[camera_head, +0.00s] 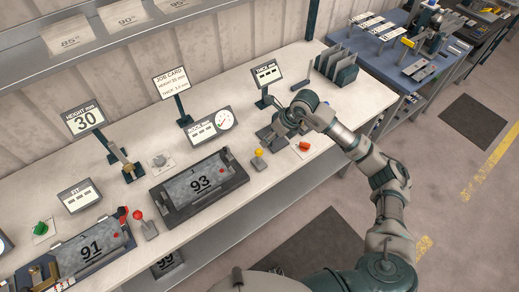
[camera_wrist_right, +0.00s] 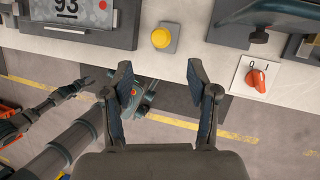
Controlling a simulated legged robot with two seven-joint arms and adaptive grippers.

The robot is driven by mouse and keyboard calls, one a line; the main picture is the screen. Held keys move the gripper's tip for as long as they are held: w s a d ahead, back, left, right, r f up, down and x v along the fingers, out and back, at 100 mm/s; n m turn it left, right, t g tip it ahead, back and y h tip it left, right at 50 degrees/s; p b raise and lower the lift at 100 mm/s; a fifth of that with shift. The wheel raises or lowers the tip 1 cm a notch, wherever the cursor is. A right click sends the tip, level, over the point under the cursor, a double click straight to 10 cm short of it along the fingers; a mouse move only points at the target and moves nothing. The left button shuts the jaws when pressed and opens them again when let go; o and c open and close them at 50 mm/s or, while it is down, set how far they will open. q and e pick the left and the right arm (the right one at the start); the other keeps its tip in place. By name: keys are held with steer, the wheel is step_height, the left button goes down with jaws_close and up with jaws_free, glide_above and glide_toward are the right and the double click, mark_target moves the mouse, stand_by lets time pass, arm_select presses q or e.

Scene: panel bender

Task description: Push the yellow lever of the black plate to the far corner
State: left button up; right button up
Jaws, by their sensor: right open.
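The yellow lever (camera_head: 259,153) has a round yellow knob on a small grey base, just right of the black plate (camera_head: 176,213) marked 93. In the right wrist view the yellow lever (camera_wrist_right: 161,38) shows ahead of and between the fingers, and part of the black plate (camera_wrist_right: 80,38) is at top left. My right gripper (camera_head: 281,127) is over the bench, right of and behind the lever in the head view. In the right wrist view my right gripper (camera_wrist_right: 159,72) is open and empty, with a gap to the knob.
A red rotary switch (camera_head: 303,146) is right of the lever. A red-knobbed lever (camera_head: 146,226) and the plate marked 91 (camera_head: 91,246) are at left. The small display (camera_head: 266,73) stands behind my gripper.

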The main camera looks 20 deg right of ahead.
mark_target(260, 150)
steer(key=x, duration=0.5)
steer(key=p+x, duration=0.1)
steer(key=x, duration=0.4)
steer(key=shift+f, duration=0.5)
steer(key=shift+c, duration=0.2)
jaws_close()
